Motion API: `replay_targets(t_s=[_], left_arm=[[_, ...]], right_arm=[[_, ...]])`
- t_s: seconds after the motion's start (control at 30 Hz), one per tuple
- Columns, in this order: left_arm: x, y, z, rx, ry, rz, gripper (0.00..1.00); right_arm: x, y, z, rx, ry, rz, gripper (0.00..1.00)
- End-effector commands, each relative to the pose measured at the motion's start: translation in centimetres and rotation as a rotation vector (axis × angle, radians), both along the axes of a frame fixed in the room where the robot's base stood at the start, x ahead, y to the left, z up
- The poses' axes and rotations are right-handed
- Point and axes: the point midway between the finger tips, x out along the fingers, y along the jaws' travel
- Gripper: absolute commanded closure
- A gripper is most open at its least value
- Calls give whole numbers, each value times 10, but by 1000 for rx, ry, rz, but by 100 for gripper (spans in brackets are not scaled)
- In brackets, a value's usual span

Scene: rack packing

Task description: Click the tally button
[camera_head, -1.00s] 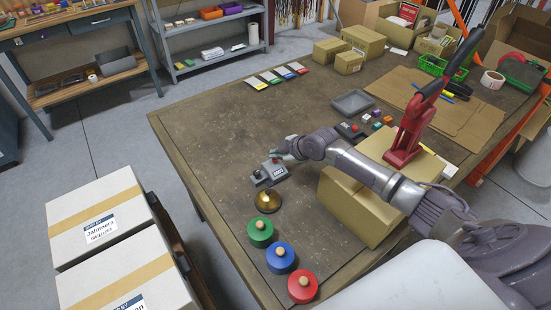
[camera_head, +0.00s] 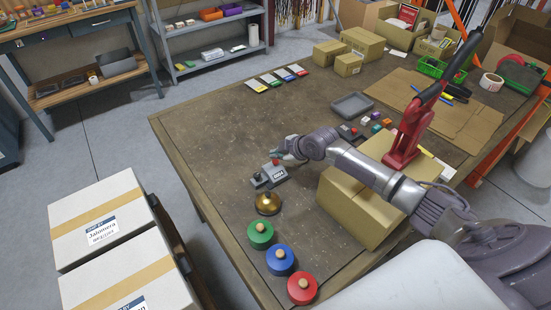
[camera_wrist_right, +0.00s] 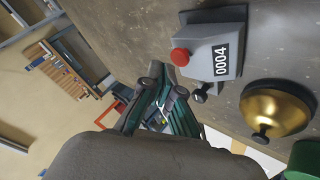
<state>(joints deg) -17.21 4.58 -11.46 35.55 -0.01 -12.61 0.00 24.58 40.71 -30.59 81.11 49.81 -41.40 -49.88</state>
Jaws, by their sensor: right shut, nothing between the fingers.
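The tally counter (camera_head: 268,175) is a small grey box on the near left part of the table, with a red button on top. In the right wrist view the counter (camera_wrist_right: 225,48) shows a label reading 0004, and its red button (camera_wrist_right: 180,57) stands out toward my fingers. My right gripper (camera_head: 283,152) is shut and empty, beside the counter on its far right side. In the right wrist view the gripper (camera_wrist_right: 158,95) shows apart from the red button. My left gripper is not in view.
A cardboard box (camera_head: 362,205) stands under my right forearm.

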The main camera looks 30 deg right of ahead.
Motion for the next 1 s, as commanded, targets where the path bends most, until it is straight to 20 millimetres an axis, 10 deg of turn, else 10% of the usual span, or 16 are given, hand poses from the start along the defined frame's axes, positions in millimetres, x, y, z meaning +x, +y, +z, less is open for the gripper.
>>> replay_targets(t_s=[1.0], left_arm=[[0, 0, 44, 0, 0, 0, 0]], right_arm=[[0, 0, 52, 1, -1, 1, 100]])
